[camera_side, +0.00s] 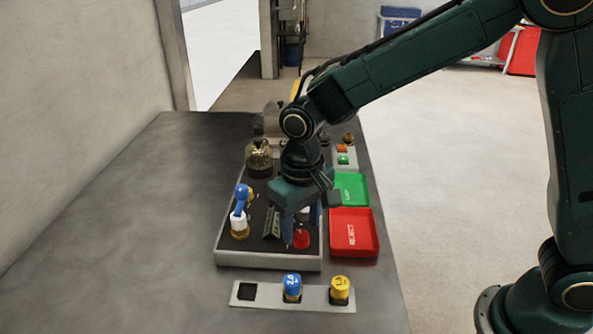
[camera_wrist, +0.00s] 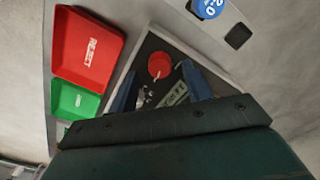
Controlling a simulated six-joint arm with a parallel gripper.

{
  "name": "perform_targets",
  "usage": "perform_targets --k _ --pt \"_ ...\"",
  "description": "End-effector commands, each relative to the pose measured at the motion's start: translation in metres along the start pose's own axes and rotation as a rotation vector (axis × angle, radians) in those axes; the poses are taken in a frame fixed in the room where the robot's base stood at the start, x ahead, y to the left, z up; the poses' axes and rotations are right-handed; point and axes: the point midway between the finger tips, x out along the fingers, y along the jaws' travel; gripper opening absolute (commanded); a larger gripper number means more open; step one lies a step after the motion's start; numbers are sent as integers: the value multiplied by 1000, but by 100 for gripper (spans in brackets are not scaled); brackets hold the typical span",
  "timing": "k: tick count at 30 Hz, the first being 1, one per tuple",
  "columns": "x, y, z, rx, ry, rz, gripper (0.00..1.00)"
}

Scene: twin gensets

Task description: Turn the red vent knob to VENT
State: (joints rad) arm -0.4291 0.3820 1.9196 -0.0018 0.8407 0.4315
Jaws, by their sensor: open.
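The red vent knob (camera_side: 301,240) sits low on the dark panel (camera_side: 235,244) near its front right corner. In the wrist view the round red knob (camera_wrist: 159,65) shows between the tips of my two blue fingers. My gripper (camera_side: 302,232) points down over the knob, with its jaws open. Whether the fingers touch the knob or are just above it, I cannot tell. A dark label plate (camera_side: 271,223) stands left of the knob; its lettering (camera_wrist: 175,95) is too small to read.
A blue-handled valve (camera_side: 241,200) stands on the panel's left. A red REJECT tray (camera_side: 354,240) and a green tray (camera_side: 352,188) lie to the right. A front strip (camera_side: 267,295) holds blue (camera_side: 292,283) and yellow (camera_side: 340,286) pieces. The table's left is clear.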

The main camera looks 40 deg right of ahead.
Motion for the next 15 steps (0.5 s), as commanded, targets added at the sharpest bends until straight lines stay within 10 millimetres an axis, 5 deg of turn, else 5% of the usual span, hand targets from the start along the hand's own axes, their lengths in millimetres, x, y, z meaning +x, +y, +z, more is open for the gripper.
perform_targets --k 15 --pt "18 0 0 0 0 0 49"
